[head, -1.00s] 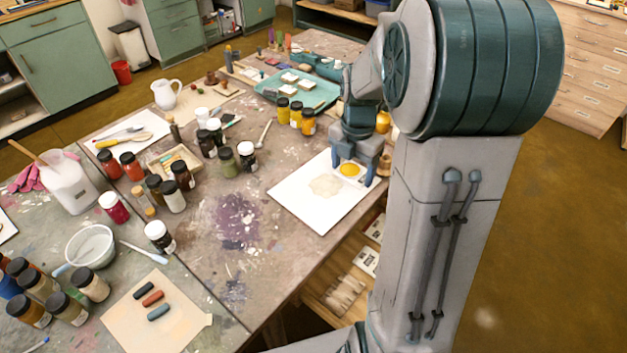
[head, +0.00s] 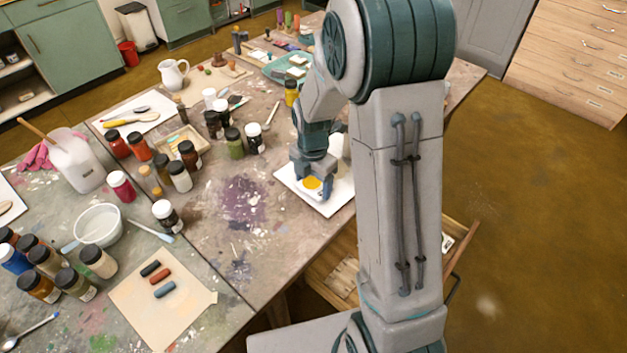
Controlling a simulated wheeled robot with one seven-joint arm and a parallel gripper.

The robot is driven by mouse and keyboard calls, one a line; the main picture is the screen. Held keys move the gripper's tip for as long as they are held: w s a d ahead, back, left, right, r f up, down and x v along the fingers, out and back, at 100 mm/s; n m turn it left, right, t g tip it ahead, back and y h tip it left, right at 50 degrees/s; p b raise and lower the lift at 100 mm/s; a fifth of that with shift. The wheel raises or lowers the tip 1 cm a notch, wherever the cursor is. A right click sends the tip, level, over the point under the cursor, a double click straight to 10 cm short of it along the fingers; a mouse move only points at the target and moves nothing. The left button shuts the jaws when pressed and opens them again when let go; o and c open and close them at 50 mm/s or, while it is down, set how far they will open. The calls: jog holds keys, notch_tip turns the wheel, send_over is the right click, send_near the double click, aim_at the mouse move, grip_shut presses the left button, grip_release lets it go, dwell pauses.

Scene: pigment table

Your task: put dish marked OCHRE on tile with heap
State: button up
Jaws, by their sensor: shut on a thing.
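My gripper (head: 312,187) is shut on a small dish with yellow powder (head: 312,183). No marking on the dish can be read from here. The dish is over the front left part of a white square tile (head: 342,193). I cannot tell whether the dish touches the tile or hangs just above it. The pale heap on the tile is hidden behind my gripper and the dish.
Several dark-lidded jars (head: 235,143) stand left of the tile. A single jar (head: 166,214) and a white bowl (head: 98,225) are further left. A paper with pastel sticks (head: 190,304) lies in front. Stained table (head: 245,205) between them is clear.

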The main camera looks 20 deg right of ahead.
aim_at(313, 185)
jog(key=shift+f, duration=0.1)
jog(key=o, duration=0.6)
jog(key=shift+f, duration=0.1)
jog(key=o, duration=0.4)
notch_tip(313, 185, up, 12)
jog(key=shift+s+d+r+m+t+p, duration=0.15)
jog(key=shift+s+r+m+t, duration=0.5)
jog(key=shift+s+m, duration=2.95)
jog(key=shift+s+d+r+m+t+p, duration=0.15)
jog(key=shift+s+r+m, duration=1)
jog(key=shift+s+m, duration=2.45)
jog(key=shift+s+r+m+t+p, duration=0.3)
jog(key=shift+s+r+m, duration=1.1)
jog(key=shift+m, duration=3.9)
